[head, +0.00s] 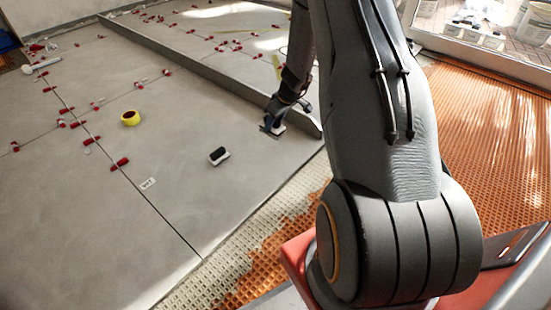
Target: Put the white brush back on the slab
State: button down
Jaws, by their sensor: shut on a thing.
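My gripper (273,125) is low over the right part of the grey slab (195,195), near its right edge. It is shut on a small pale thing (280,127), which looks like the white brush. Most of this thing is hidden by the dark fingers, and I cannot tell whether it touches the slab.
A small block (219,156), dark on top and white below, lies left of my gripper. A yellow tape roll (130,118) and several red clips (120,164) lie on the slab. A long grey bar (190,69) runs behind. Orange matting (490,130) is at right.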

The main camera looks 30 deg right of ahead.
jog(key=d+f+b, duration=0.1)
jog(key=f, duration=0.4)
jog(key=w+f+b, duration=0.1)
jog(key=f+b, duration=0.1)
jog(key=f, duration=0.4)
jog(key=w+d+f+b, duration=0.1)
jog(key=f+b, duration=0.1)
jog(key=f, duration=0.3)
jog(key=shift+d+f, duration=0.2)
jog(key=shift+d, duration=0.1)
jog(key=shift+f, duration=0.15)
jog(key=c, duration=1.1)
grip_release()
